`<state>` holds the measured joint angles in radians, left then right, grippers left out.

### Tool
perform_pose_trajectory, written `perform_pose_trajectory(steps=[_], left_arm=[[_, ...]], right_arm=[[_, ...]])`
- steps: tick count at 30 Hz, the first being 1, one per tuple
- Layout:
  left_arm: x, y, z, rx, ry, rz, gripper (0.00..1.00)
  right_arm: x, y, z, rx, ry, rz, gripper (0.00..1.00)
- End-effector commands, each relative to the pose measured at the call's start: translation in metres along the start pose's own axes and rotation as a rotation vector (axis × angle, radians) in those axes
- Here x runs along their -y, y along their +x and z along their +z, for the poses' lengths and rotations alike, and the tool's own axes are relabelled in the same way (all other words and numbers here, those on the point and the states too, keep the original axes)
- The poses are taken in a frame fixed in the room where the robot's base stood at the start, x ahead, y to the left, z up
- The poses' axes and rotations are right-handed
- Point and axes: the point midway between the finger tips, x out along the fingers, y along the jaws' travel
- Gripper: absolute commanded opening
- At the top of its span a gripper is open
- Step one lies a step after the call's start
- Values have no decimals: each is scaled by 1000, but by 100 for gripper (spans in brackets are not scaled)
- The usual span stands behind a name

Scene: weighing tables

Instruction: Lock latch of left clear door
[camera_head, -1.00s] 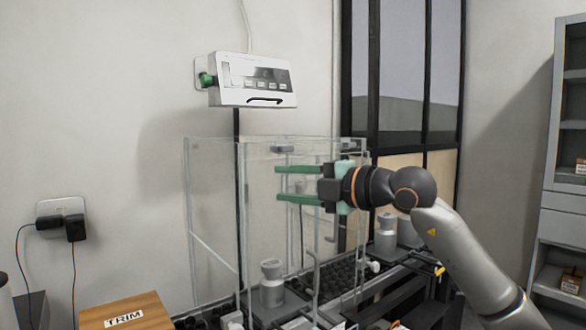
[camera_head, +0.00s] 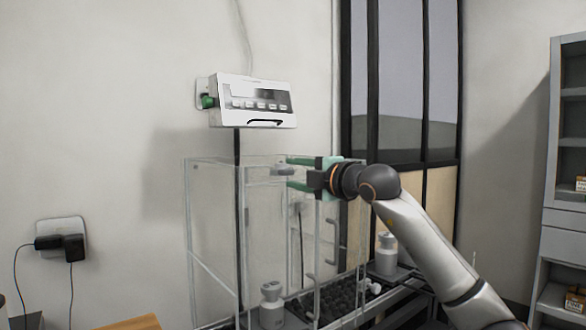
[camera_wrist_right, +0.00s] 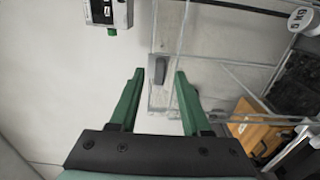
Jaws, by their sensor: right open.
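The clear case (camera_head: 215,235) with transparent doors stands below the wall display in the head view. A small grey latch (camera_head: 283,171) sits at its top edge. In the right wrist view the grey latch (camera_wrist_right: 158,70) appears between the fingertips, and I cannot tell whether it is locked. My right gripper (camera_head: 291,173) is open, its green fingers pointing left at about latch height, one above the other. The wrist view shows the fingers (camera_wrist_right: 159,74) apart, with nothing clearly gripped. Depth between fingers and latch is unclear. My left gripper is out of view.
A white display unit (camera_head: 252,102) hangs on the wall above the case. A grey-white bottle-shaped object (camera_head: 271,305) stands low in the case and another (camera_head: 386,255) stands right of it. A wooden box (camera_head: 135,323) is at lower left. A grey shelf cabinet (camera_head: 555,170) stands at right.

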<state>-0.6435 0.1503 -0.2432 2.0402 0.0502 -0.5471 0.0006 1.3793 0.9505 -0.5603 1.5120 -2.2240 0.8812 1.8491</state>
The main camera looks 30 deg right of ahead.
Motion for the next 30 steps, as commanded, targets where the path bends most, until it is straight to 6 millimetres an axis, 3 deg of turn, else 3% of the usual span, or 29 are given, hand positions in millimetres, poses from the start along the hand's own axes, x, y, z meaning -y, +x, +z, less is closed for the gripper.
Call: perform_pose_trajectory(steps=[13,25,30], left_arm=[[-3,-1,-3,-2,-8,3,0],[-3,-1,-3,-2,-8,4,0],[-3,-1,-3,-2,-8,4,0]], right_arm=[[0,11,0,0,-1,1,48],[0,11,0,0,-1,1,2],[0,11,0,0,-1,1,0]])
